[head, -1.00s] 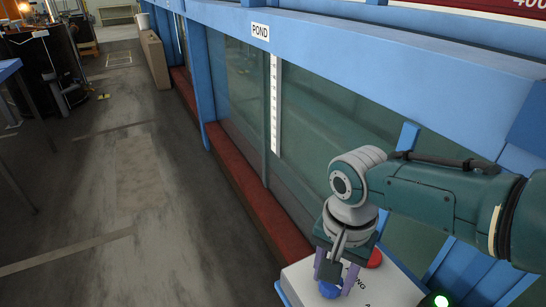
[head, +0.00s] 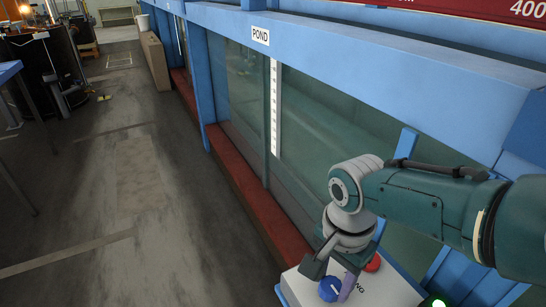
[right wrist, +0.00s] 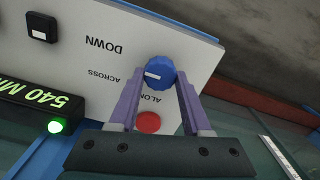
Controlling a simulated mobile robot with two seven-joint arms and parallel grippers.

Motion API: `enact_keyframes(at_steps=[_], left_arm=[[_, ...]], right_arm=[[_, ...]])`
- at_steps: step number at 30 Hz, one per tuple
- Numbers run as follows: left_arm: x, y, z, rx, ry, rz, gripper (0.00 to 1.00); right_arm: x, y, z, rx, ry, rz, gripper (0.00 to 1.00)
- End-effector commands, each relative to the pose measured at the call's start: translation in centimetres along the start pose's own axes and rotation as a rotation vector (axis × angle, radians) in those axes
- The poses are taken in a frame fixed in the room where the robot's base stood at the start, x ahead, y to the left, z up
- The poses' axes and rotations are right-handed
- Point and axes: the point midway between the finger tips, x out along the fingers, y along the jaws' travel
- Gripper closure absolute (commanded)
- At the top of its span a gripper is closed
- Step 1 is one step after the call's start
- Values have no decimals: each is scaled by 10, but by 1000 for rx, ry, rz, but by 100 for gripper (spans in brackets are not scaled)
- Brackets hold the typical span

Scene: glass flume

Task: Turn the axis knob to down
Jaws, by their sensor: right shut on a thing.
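The axis knob (right wrist: 160,70) is a round blue knob with a white pointer mark on a pale panel (right wrist: 75,70). In the right wrist view its mark points left, roughly towards the word ACROSS; DOWN is printed above that and ALONG lies nearer my gripper. In the head view the blue knob (head: 329,290) sits at the panel's near end. My right gripper (right wrist: 160,82) is shut on the knob, with one purple finger on each side. In the head view my right gripper (head: 335,282) reaches down over it. My left gripper is out of view.
A red button (right wrist: 148,122) sits beside the knob, close to my fingers.

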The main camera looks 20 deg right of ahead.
Motion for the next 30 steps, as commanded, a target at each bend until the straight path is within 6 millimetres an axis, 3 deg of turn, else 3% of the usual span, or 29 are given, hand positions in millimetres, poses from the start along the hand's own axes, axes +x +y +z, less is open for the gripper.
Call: enact_keyframes(at_steps=[1, 2, 9, 19, 30], left_arm=[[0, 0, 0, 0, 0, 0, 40], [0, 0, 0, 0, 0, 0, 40], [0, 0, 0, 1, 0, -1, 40], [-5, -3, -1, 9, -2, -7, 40], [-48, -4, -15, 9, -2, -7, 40]], right_arm=[[0, 0, -1, 3, 1, 0, 100], [0, 0, -1, 3, 1, 0, 51], [0, 0, -1, 2, 0, 0, 24], [-7, 0, 0, 0, 0, -1, 22], [-77, 0, 0, 1, 0, -2, 22]])
